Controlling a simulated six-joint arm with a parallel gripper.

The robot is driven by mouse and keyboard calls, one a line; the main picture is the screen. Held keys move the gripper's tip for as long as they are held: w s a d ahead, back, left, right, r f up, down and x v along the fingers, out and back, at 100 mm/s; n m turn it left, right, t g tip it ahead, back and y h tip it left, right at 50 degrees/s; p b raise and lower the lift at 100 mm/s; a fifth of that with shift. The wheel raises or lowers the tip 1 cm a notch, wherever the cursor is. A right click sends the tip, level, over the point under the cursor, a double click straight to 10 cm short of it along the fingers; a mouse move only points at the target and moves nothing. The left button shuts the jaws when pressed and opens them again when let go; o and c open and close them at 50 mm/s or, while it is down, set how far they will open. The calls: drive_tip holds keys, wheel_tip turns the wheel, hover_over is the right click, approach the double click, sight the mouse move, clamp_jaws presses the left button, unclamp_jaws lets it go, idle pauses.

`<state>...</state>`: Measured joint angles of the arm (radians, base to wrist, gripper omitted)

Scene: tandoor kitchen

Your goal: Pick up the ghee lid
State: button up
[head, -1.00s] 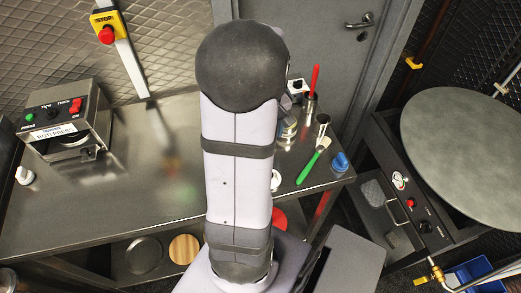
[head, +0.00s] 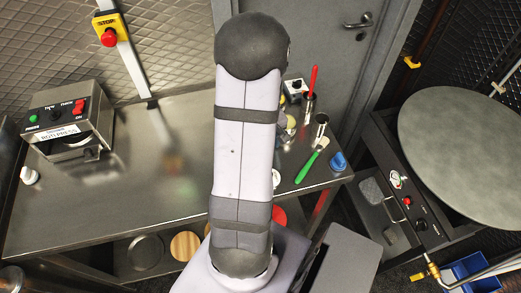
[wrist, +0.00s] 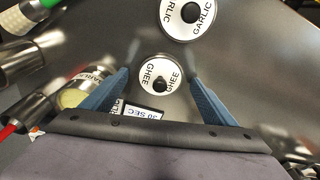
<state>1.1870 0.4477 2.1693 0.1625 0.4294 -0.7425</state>
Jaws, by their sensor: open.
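The ghee lid (wrist: 158,88) is a round white disc marked GHEE with a black knob in its middle. In the wrist view it lies on the steel counter between the two blue fingers of my gripper (wrist: 163,58). The fingers are open, with a gap on both sides of the lid, and nothing is held. I cannot tell how high they are above the counter. In the head view my own arm hides the gripper.
A similar garlic lid (wrist: 185,17) lies just beyond the ghee lid. A garlic jar (wrist: 73,97) stands left of my fingers, and a timer reading 30 SEC (wrist: 144,113) is close by. A green-handled brush (head: 312,161) and blue knob (head: 338,161) are at the counter's right.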

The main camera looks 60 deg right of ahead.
drive_tip(key=c, duration=1.1)
wheel_tip(320, 180, up, 10)
drive_tip(key=shift+d+r+b, duration=0.1)
drive_tip(key=shift+b, duration=0.85)
drive_tip(key=w+d+m+p, duration=0.1)
drive_tip(key=d+m+p, duration=0.1)
drive_tip(key=d, duration=0.4)
drive_tip(key=w+d+r+m+p, duration=0.1)
drive_tip(key=w+d+m+p, duration=0.1)
drive_tip(key=d, duration=0.4)
drive_tip(key=w+d+r+m+p, duration=0.1)
drive_tip(key=w+d+m+p, duration=0.1)
drive_tip(key=d+p, duration=0.2)
drive_tip(key=shift+d+r+m+g+h, duration=0.1)
drive_tip(key=shift+d+m+g+h, duration=0.25)
drive_tip(key=shift+d, duration=1.25)
